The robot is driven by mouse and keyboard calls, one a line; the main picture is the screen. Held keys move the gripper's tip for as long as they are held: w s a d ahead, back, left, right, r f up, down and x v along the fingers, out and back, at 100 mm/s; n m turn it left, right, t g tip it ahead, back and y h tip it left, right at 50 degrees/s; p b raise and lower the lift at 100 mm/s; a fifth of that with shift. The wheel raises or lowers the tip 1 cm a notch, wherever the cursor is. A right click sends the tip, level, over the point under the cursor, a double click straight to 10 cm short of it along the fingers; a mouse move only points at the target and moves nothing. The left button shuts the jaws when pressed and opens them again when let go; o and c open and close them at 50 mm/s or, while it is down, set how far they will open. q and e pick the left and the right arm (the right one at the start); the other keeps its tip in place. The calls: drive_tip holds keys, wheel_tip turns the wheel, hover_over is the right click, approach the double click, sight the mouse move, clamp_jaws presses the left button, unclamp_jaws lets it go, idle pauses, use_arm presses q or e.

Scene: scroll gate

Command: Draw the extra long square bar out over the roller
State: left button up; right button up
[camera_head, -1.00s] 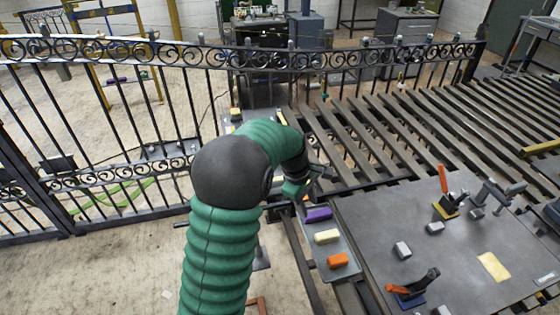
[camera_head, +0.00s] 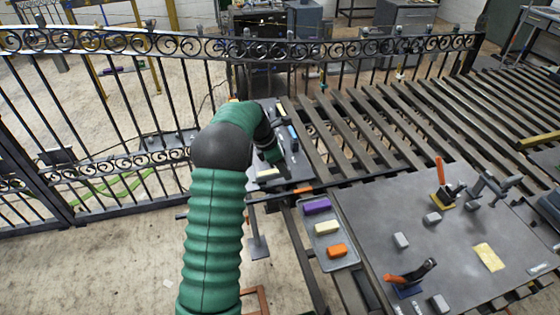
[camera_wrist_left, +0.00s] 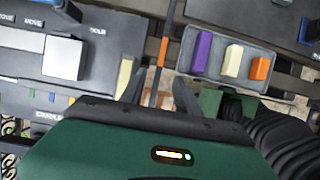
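The long dark square bar (camera_head: 345,182) lies across the frame, with an orange band on it. Its left end sticks out past the bench edge, above the floor. In the left wrist view the bar (camera_wrist_left: 168,32) runs up and down, its line passing between my fingers, with the orange band near the tips. My left gripper (camera_head: 270,157) is open, its fingers (camera_wrist_left: 157,72) apart. It appears just above and behind the bar, and I see no grip on it. A stand (camera_head: 258,245) rises under the bar's left part; its roller top is hard to make out. My right gripper is out of view.
A grey tray (camera_head: 342,263) holds purple, cream and orange blocks. A metal plate (camera_head: 385,225) with toggle clamps and grey blocks lies to the right. A black scrolled gate (camera_head: 140,42) stands behind, and slats (camera_head: 450,125) fill the back right. Floor at lower left is open.

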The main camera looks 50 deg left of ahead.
sight(298, 190)
use_arm(q)
drive_tip(key=x, duration=1.1)
drive_tip(key=shift+d, duration=0.15)
drive_tip(key=shift+w+f, duration=0.25)
drive_tip(key=shift+f, duration=0.25)
drive_tip(key=c, duration=0.8)
drive_tip(key=shift+r, duration=0.1)
clamp_jaws()
